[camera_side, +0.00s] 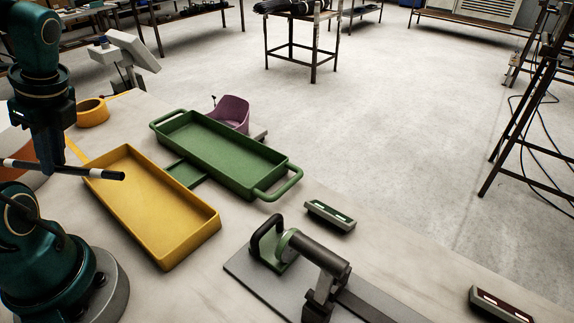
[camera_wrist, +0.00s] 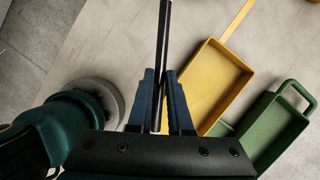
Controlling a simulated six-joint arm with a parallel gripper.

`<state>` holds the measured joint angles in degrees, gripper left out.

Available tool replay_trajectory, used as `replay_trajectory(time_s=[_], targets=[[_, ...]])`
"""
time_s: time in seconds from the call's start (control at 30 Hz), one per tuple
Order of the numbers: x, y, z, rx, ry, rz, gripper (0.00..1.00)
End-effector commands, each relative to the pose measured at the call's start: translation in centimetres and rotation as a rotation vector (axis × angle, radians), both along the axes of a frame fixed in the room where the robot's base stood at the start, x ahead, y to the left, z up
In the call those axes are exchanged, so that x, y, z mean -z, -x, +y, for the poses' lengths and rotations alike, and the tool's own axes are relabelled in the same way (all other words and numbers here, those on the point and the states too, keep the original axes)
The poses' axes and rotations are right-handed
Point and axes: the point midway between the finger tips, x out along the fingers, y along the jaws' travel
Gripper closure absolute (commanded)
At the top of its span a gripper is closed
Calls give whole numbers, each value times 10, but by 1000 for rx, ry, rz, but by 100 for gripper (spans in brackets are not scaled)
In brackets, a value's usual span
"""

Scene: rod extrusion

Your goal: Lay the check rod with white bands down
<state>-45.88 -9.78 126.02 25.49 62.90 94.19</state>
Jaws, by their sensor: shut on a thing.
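My gripper (camera_side: 50,168) is shut on the check rod with white bands (camera_side: 95,173) and holds it in the air, roughly level. In the side view the rod's dark, white-banded right end overlaps the left part of the yellow tray (camera_side: 190,245). In the wrist view the rod (camera_wrist: 164,40) looks plain dark and stands between the two fingers of my gripper (camera_wrist: 161,75). There it passes left of the yellow tray (camera_wrist: 245,80). The yellow tray looks empty. The green tray (camera_side: 272,190) beside it also looks empty.
A press-like device (camera_side: 325,262) stands on a grey plate at the front. A green-framed box (camera_side: 330,215) and a dark red one (camera_side: 502,304) lie to the right. A purple holder (camera_side: 233,112), a yellow ring (camera_side: 92,112) and a white stand (camera_side: 130,58) are behind.

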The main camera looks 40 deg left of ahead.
Motion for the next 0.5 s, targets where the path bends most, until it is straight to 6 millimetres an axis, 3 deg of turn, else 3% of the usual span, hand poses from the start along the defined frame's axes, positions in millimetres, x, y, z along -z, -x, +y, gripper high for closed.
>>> replay_trajectory(time_s=[0.2, 0.5], targets=[[-16, -20, 9, -461, -7, -5, 100], [-36, -58, 12, -987, -18, -11, 100]])
